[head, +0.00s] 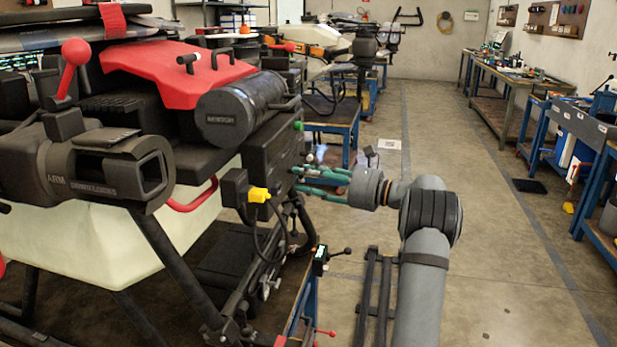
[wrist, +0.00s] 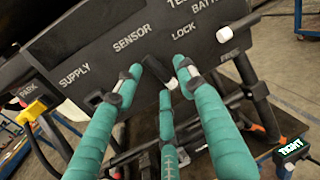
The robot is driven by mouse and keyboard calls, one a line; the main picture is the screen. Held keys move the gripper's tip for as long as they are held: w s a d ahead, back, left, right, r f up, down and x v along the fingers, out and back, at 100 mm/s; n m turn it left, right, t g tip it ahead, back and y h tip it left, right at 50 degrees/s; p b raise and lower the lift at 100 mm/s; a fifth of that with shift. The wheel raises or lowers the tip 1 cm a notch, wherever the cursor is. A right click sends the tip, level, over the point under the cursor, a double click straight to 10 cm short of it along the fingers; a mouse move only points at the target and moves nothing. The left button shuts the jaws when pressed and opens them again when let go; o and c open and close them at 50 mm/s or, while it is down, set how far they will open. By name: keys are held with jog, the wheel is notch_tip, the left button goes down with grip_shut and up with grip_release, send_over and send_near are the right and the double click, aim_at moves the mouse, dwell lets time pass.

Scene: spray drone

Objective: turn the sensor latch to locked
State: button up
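A dark panel (wrist: 75,45) on the drone's side carries the labels SUPPLY, SENSOR, LOCK and part of BATT in the wrist view. The sensor latch (wrist: 155,68) is a short black lever below the SENSOR and LOCK words, with a pale tip (wrist: 180,64) on its right. My gripper (wrist: 160,80) has teal fingers spread around the latch, one left, one right and one below. They look apart, and I cannot tell whether any touches it. In the head view my gripper (head: 303,180) reaches left to the panel (head: 284,145); the latch is hidden there.
Another lever with a white tip (wrist: 224,35) is at the panel's upper right. A yellow plug (head: 258,194) with a cable sits left of my gripper, and a small stand with a display (head: 320,256) is below.

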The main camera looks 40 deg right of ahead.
jog(key=shift+c, duration=0.6)
jog(key=c, duration=0.8)
grip_shut()
